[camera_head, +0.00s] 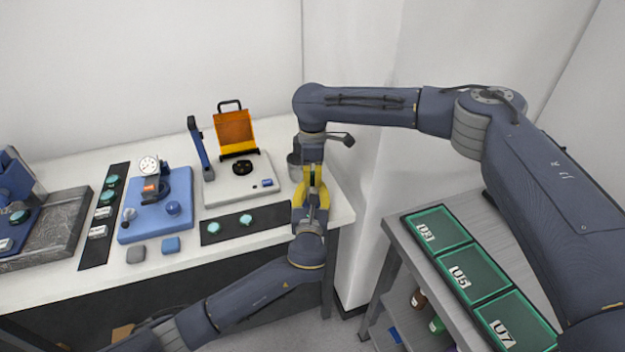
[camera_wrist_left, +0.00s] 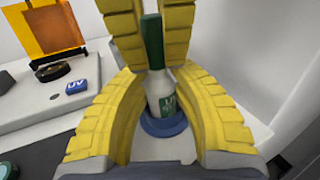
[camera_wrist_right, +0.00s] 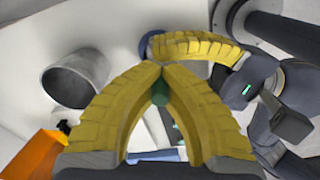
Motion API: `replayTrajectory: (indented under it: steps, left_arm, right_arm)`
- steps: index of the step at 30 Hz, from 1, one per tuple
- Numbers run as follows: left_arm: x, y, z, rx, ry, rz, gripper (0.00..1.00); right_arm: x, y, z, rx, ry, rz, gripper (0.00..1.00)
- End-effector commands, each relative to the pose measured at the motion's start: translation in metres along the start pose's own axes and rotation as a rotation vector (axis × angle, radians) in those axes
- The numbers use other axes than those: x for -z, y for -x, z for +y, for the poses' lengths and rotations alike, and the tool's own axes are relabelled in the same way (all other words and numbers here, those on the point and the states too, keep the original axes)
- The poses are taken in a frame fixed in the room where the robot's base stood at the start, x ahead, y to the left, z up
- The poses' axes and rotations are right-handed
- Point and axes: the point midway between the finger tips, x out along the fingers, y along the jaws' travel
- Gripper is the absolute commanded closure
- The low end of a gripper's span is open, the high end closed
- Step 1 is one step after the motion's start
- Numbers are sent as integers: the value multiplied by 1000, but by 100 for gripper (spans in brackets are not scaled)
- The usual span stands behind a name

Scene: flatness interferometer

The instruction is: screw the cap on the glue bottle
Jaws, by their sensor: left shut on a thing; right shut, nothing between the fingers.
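The glue bottle (camera_wrist_left: 165,100) is white with a green label and stands upright on a blue round base (camera_wrist_left: 163,124) in the left wrist view. Its tall green cap (camera_wrist_left: 153,42) is on top, in line with the neck; I cannot tell how tightly it sits. My left gripper (camera_wrist_left: 163,82) is shut on the bottle, with a finger on each side. My right gripper (camera_wrist_right: 160,66) has its fingertips together at the cap. The green cap (camera_wrist_right: 160,94) shows between its fingers in the right wrist view. In the head view both grippers meet at the table's right end, hiding the bottle.
A grey metal cup (camera_head: 295,167) stands close beside the grippers. A white device with an orange lid (camera_head: 235,133) is to the left, then a blue instrument base (camera_head: 155,210). A black mat (camera_head: 245,224) with discs lies in front. A shelf with green trays (camera_head: 470,270) stands at right.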

Motion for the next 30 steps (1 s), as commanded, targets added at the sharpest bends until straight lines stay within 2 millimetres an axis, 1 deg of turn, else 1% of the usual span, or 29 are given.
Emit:
replayTrajectory:
  steps: [3, 21, 24, 25, 29, 30]
  left_arm:
    - [1, 0, 0, 0, 0, 1, 100]
    - [1, 0, 0, 0, -1, 1, 100]
    - [1, 0, 0, 0, -1, 1, 100]
    - [1, 0, 0, 0, -1, 1, 100]
    - [1, 0, 0, 0, -1, 1, 100]
    - [1, 0, 0, 0, -1, 2, 100]
  right_arm:
    - [0, 0, 0, -1, -187, 0, 100]
    - [0, 0, 0, -3, -1155, 0, 100]
    - [0, 0, 0, -3, -1271, 1, 100]
    - [0, 0, 0, -2, -1286, 1, 100]
    - [0, 0, 0, -2, -1278, 1, 100]
    - [0, 0, 0, -2, -1278, 1, 97]
